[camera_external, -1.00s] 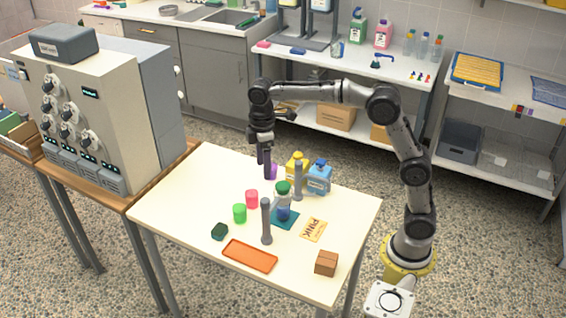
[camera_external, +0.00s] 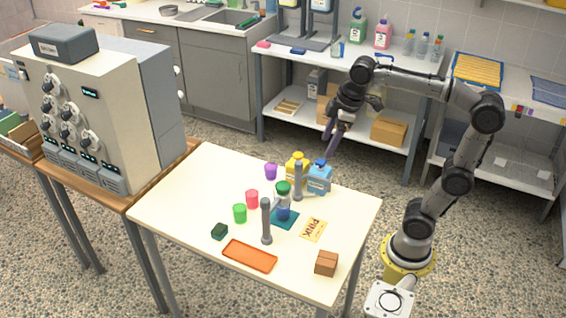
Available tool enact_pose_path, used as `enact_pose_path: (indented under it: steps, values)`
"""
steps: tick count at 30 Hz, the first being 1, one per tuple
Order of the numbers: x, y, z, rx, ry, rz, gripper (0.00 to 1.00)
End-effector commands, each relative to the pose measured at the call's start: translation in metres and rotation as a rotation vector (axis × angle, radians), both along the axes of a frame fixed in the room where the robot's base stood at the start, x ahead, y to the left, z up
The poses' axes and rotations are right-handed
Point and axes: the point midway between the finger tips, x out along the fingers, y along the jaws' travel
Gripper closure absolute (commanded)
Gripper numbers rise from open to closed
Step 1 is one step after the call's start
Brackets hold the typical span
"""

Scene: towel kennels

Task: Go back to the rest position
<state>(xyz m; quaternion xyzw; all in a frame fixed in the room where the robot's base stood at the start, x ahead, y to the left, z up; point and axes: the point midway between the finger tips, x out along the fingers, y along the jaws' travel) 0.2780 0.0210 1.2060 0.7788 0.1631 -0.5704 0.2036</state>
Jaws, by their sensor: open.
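My gripper (camera_external: 335,140) is open and empty. It hangs in the air above and behind the far right corner of the white table (camera_external: 180,205), in front of the shelving. Its fingers point down and slightly left.
An orange tray (camera_external: 249,256) and brown box (camera_external: 326,263) lie in front.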

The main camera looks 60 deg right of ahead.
Motion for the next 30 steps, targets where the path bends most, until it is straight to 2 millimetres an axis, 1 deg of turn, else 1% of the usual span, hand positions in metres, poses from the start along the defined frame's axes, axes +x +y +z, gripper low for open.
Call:
enact_pose_path:
  steps: [1,3,5,6,9,12,15,17,19,30]
  values:
    - [-0.022,-0.005,-0.005,0.011,-0.029,-0.043,0.30]
    - [-0.046,-0.011,-0.017,0.030,-0.066,-0.107,0.30]
    - [-0.066,-0.015,-0.030,0.049,-0.096,-0.165,0.30]
    - [-0.077,-0.017,-0.040,0.062,-0.113,-0.203,0.30]
    - [-0.100,-0.020,-0.067,0.094,-0.147,-0.290,0.30]
    - [-0.115,-0.021,-0.092,0.124,-0.164,-0.367,0.30]
    - [-0.120,-0.021,-0.113,0.149,-0.157,-0.429,0.30]
    - [-0.119,-0.021,-0.119,0.165,-0.163,-0.466,0.30]
    - [-0.114,-0.021,-0.115,0.182,-0.183,-0.489,0.30]
    - [-0.114,-0.021,-0.115,0.184,-0.181,-0.497,0.30]
